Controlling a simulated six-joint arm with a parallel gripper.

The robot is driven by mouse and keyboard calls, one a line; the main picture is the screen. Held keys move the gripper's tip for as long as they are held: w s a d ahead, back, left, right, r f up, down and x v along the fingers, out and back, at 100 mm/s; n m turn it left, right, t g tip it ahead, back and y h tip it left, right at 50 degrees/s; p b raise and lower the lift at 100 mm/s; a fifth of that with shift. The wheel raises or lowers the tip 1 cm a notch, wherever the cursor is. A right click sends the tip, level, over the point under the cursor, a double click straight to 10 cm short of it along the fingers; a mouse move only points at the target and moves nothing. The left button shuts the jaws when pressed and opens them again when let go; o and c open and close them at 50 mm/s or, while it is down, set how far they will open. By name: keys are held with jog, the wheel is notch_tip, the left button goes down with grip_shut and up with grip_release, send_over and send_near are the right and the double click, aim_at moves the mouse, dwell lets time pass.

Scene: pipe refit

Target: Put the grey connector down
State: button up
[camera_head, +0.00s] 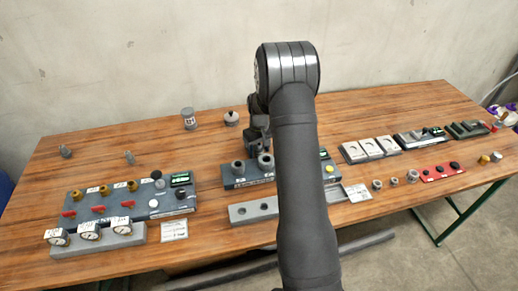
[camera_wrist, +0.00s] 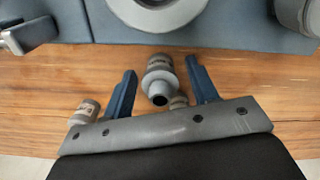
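A grey connector (camera_wrist: 159,76) with a dark round opening and a small label shows in the wrist view over the wooden table, between my gripper's two blue fingers. My gripper (camera_wrist: 160,66) is open, with a gap visible on each side of the connector. I cannot tell whether the connector stands fully on the table. In the head view my gripper (camera_head: 259,143) is low behind the blue-grey panel (camera_head: 236,180) and partly covered by my arm. The connector cannot be made out there.
A labelled grey cylinder (camera_wrist: 85,111) is left of my fingers, and another grey piece (camera_wrist: 178,102) is partly hidden by the gripper body. Two grey containers stand at the back (camera_head: 188,119) (camera_head: 231,117). A panel with gauges and valves (camera_head: 128,200) is at left. Table between is clear.

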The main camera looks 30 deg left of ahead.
jog(key=shift+r, duration=0.1)
notch_tip(320, 180, up, 11)
jog(key=shift+r, duration=0.6)
jog(key=shift+c, duration=1.2)
